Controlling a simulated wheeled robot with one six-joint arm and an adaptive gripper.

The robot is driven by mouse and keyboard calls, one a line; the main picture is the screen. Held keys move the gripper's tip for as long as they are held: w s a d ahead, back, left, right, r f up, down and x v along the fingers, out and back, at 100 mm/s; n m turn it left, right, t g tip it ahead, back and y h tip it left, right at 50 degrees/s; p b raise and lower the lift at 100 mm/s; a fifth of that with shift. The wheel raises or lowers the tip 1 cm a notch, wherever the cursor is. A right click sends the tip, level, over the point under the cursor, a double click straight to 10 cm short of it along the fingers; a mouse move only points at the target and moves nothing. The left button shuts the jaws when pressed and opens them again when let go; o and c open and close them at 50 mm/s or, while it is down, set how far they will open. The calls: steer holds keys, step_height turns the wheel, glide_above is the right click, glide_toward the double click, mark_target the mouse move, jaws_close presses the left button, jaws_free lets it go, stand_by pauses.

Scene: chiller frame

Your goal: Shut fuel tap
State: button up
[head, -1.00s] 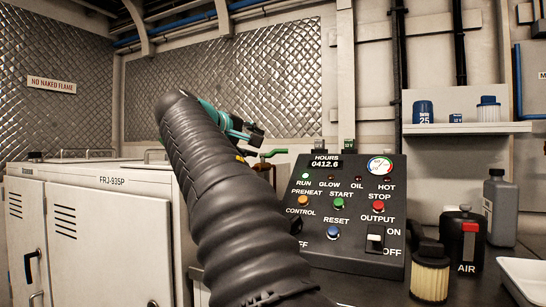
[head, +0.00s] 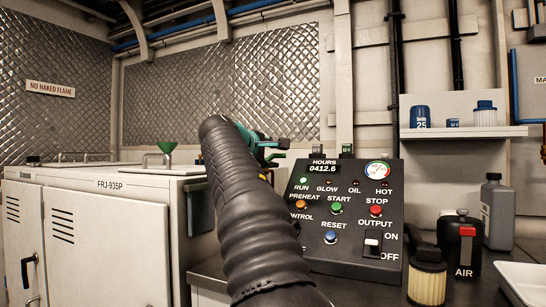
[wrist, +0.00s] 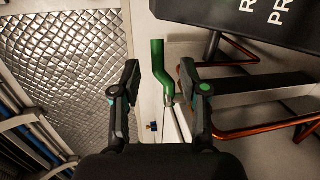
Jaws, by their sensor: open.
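The fuel tap seems to be the green lever (wrist: 158,58) on a small metal body in the wrist view. The lever is bent, and its upper part stands between my two fingers. My gripper (wrist: 160,78) is open around it; I cannot tell whether either finger touches it. In the head view my gripper (head: 266,146) is left of and behind the control panel, partly hidden by my own black-sleeved arm. A bit of green (head: 274,157) shows beside it there, probably the lever's end. The rest of the tap is hidden.
The black control panel (head: 345,225) stands close on the right. Copper-coloured pipes (wrist: 250,132) run at the right in the wrist view. A filter (head: 427,277) and a black can (head: 460,243) crowd the bench.

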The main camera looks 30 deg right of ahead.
mark_target(276, 156)
steer(key=shift+x, duration=1.75)
jaws_close()
